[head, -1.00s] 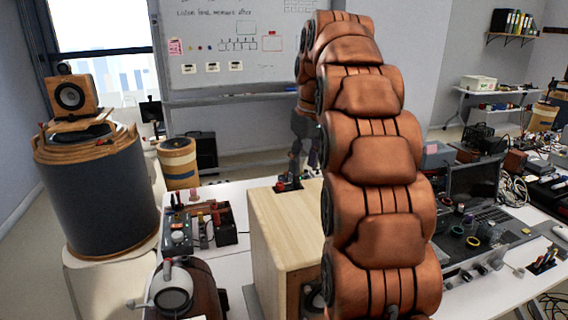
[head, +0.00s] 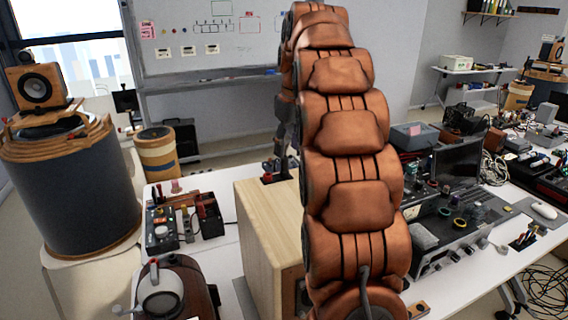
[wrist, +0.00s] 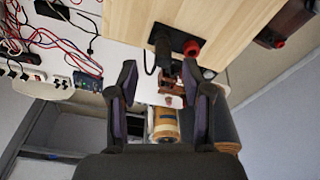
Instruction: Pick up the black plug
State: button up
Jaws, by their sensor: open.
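The black plug (wrist: 163,46) stands in a dark terminal plate (wrist: 177,38) on a pale wooden speaker cabinet (wrist: 225,25), beside a red plug (wrist: 192,48), in the wrist view. My gripper (wrist: 164,88) is open and empty. Its two fingers are spread to either side, with the plug beyond and between them, apart from both. In the head view the cabinet (head: 262,215) stands on the white table, and the plate (head: 274,172) shows at its back edge. My arm covers part of the cabinet, and the black plug cannot be made out there.
Left of the cabinet are a small control box with knobs (head: 160,232) and a kettle-like pot (head: 165,292). On the right are a laptop (head: 458,165) and an amplifier (head: 455,240). Cables (wrist: 60,45) lie on the table in the wrist view.

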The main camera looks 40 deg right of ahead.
aim_at(285, 156)
jog(key=shift+w+a+f+p, duration=0.15)
jog(key=shift+f+p, duration=0.2)
jog(key=shift+f, duration=0.25)
jog(key=shift+w+a+f+p, duration=0.15)
jog(key=shift+f+p, duration=0.15)
jog(key=shift+f, duration=1.3)
jog(key=shift+w, duration=0.1)
grip_shut()
